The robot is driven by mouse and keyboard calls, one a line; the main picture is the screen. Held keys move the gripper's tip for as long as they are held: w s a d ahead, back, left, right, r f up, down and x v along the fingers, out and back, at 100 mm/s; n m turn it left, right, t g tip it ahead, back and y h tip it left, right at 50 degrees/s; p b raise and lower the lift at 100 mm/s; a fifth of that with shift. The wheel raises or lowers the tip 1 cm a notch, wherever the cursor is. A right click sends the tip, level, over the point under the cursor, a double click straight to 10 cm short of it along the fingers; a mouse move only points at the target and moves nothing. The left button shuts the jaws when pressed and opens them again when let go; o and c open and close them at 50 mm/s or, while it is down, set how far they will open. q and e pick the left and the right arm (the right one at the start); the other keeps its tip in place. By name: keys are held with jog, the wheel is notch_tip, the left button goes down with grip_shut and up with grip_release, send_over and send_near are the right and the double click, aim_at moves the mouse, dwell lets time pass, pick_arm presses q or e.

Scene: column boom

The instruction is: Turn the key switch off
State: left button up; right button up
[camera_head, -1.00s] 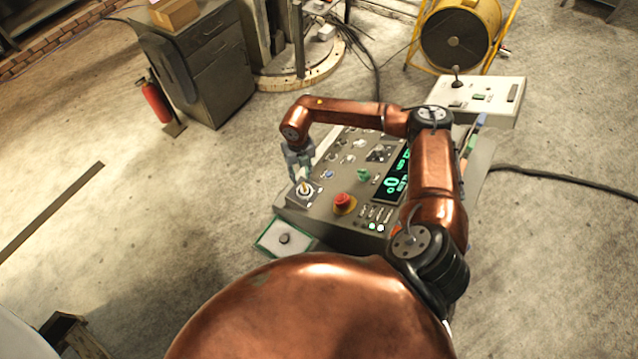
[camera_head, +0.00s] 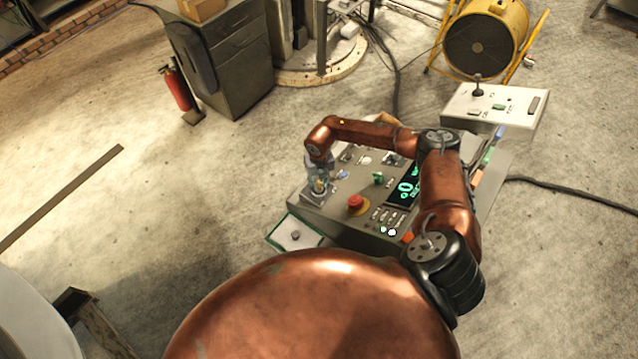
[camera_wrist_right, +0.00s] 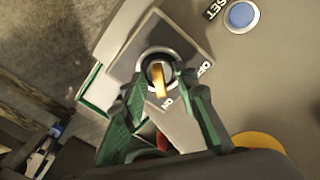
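The key switch (camera_wrist_right: 158,78) has a brass-yellow key in a round dark collar on a grey plate, at the near left corner of the control panel (camera_head: 333,217). In the right wrist view its key points toward the ON label (camera_wrist_right: 167,104); the OFF label (camera_wrist_right: 205,69) is to the right. My right gripper (camera_wrist_right: 162,88) has its two green fingers apart, one on each side of the key, with gaps visible between them and the key. In the head view, my right gripper (camera_head: 319,180) is down over the switch and partly hides it. My left gripper is not in view.
A blue RESET button (camera_wrist_right: 241,16) sits near the switch. A red mushroom button (camera_head: 356,202) and a green switch (camera_head: 378,178) are farther right on the panel.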

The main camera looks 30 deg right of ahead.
grip_shut()
dwell(0.4)
jog(key=n+b, duration=0.2)
jog(key=shift+w+d+f+b, duration=0.1)
jog(key=shift+w+f+b, duration=0.05)
jog(key=shift+b, duration=0.15)
jog(key=n+b, duration=1.1)
jog(key=shift+n+b, duration=0.3)
jog(key=shift+r+n+b, duration=0.25)
jog(key=shift+n+b, duration=0.75)
jog(key=shift+n, duration=0.2)
